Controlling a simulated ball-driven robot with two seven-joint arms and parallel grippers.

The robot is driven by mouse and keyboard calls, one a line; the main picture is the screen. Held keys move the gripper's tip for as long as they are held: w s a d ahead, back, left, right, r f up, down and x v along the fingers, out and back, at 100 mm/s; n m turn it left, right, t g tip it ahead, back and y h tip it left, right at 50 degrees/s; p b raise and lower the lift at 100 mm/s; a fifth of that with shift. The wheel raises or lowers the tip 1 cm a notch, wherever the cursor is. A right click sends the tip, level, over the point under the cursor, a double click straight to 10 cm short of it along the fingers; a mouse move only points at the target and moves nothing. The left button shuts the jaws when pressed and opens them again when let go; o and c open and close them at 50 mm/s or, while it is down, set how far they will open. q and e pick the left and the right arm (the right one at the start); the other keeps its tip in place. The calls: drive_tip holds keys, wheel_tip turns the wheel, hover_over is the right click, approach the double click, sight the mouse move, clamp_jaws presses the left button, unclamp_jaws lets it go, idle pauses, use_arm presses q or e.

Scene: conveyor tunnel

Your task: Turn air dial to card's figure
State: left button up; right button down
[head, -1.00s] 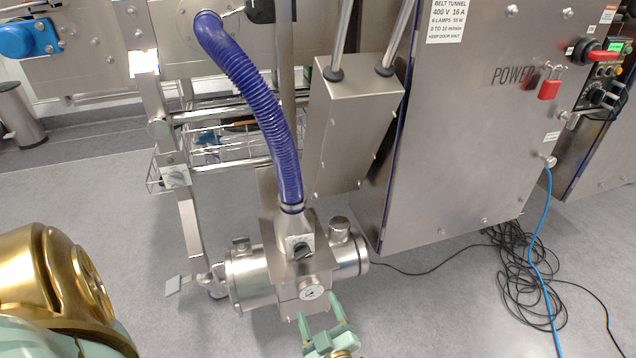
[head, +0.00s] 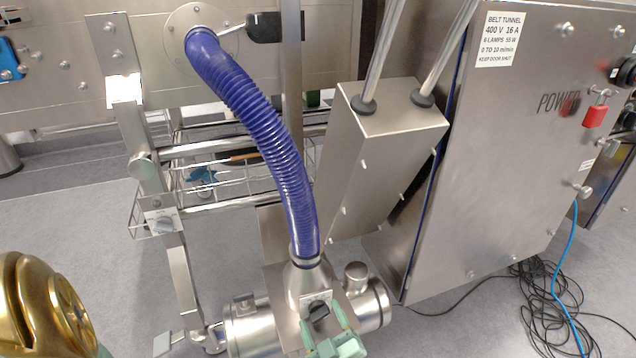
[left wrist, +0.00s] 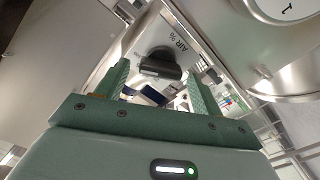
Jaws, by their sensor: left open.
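The air dial (head: 318,310) is a black knob on a pale plate on the steel blower unit, just below the blue hose. In the left wrist view the dial (left wrist: 160,65) shows close up beside the lettering "AIR %". My left gripper (head: 324,324) is open, its green fingers pointing at the dial. In the left wrist view the fingers (left wrist: 158,72) stand either side of the knob, with gaps visible. I cannot tell whether they reach around its depth. The dial's setting is not readable. No card with an air figure is readable. My right gripper is not in view.
The ribbed blue hose (head: 262,130) rises from the blower (head: 250,325). A steel box (head: 385,140) and a large cabinet (head: 520,170) stand to the right. Black cables (head: 545,300) lie on the floor.

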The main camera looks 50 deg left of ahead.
use_arm(q)
drive_tip(key=c, duration=1)
drive_tip(key=shift+n, duration=0.3)
drive_tip(key=n, duration=0.3)
drive_tip(key=shift+s+f+n, duration=0.15)
drive_tip(key=shift+n, duration=0.85)
drive_tip(key=o, duration=1)
